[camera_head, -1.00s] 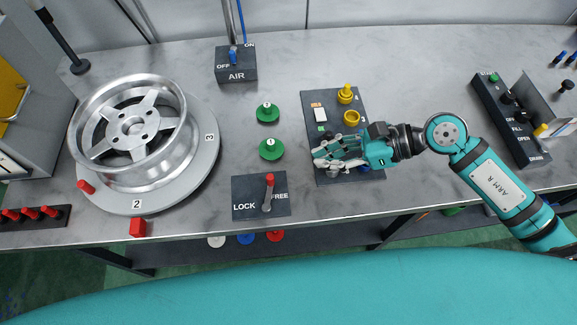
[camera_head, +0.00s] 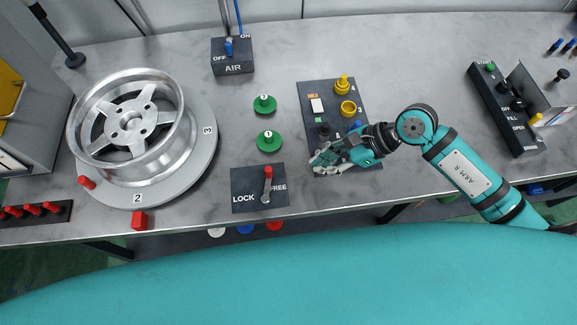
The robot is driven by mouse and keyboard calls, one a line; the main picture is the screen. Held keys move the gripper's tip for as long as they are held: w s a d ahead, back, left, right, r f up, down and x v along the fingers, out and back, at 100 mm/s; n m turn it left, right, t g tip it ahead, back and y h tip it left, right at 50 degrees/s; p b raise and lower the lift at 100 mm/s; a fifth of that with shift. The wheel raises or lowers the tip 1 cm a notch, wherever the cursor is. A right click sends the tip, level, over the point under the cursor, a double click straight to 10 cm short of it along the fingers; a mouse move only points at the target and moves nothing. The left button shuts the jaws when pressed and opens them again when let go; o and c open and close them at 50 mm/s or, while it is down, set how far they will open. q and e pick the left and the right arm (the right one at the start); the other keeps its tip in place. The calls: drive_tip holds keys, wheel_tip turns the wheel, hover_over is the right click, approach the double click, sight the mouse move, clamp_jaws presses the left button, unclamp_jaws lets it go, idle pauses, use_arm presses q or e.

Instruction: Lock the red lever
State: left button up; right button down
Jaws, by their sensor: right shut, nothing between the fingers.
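The red-tipped lever (camera_head: 267,184) stands on a dark plate (camera_head: 244,203) marked LOCK on the left and FREE on the right. The lever is on the FREE side, its red knob pointing up and away from the table's front edge. My right gripper (camera_head: 318,160) is shut and empty, to the right of the lever and a little above it in the picture, over the lower part of a dark panel. It is apart from the lever and hides part of that panel. My left gripper is not in view.
A silver wheel (camera_head: 128,118) sits on a numbered round turntable (camera_head: 188,172) at left. Green knobs (camera_head: 269,141) stand behind the lever plate. The dark panel (camera_head: 332,95) carries yellow parts. An AIR switch box (camera_head: 233,56) is at the back.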

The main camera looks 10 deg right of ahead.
sight(267, 185)
drive_tip(key=x, duration=0.1)
drive_tip(key=p+x, duration=0.1)
drive_tip(key=x, duration=0.3)
drive_tip(key=shift+a+r+p, duration=0.1)
drive_tip(key=shift+a+p, duration=0.25)
drive_tip(key=shift+a, duration=0.1)
drive_tip(key=shift+w+a+p, duration=0.2)
drive_tip(key=shift+a+p, duration=0.45)
drive_tip(key=shift+a, duration=1.05)
drive_tip(key=shift+w, duration=0.1)
